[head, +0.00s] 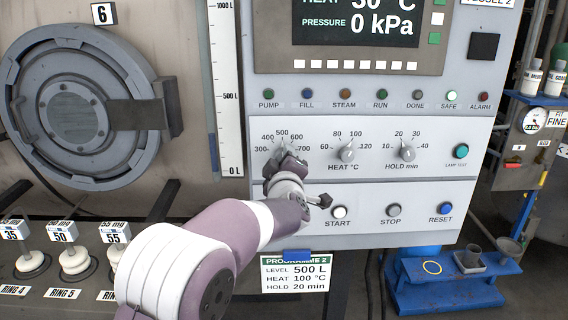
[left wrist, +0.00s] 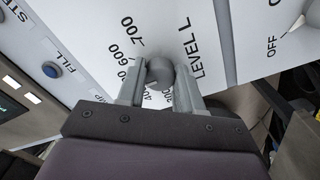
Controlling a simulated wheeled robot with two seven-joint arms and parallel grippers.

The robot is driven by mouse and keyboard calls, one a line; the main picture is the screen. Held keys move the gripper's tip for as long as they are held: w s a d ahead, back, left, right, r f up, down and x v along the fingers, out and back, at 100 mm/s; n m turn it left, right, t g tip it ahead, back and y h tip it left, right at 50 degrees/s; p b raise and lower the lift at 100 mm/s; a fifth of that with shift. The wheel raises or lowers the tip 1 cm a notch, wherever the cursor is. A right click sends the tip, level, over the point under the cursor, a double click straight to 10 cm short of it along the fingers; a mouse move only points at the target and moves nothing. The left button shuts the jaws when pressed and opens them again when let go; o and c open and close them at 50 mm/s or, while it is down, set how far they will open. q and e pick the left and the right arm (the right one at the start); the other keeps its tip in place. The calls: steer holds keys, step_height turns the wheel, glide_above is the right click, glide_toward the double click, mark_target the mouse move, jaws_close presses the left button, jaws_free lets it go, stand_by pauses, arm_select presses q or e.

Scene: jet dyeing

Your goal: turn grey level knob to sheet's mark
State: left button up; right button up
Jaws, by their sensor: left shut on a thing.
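The grey level knob (left wrist: 160,72) sits on the white control panel, with scale numbers around it and "LEVEL L" beside it in the left wrist view. My left gripper (left wrist: 160,90) is shut on it, one finger on each side. In the head view my left gripper (head: 286,163) covers the knob and part of its scale; 300 to 700 show around it. I cannot tell which number the knob's pointer is at. The programme sheet (head: 296,273) hangs below the panel and reads level 500 L, heat 100 °C, hold 20 min. My right gripper is out of view.
The heat knob (head: 347,151) and hold knob (head: 407,151) are to the right. The start button (head: 339,212), stop button (head: 393,210) and reset button (head: 445,209) are below. A round machine door (head: 75,110) is at left, and a blue stand (head: 455,286) is at lower right.

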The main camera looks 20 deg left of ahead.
arm_select(q)
steer(key=shift+f, duration=0.1)
steer(key=o, duration=1)
steer(key=shift+o, duration=0.2)
steer(key=v, duration=1.2)
steer(key=shift+s, duration=0.4)
steer(key=shift+d, duration=0.1)
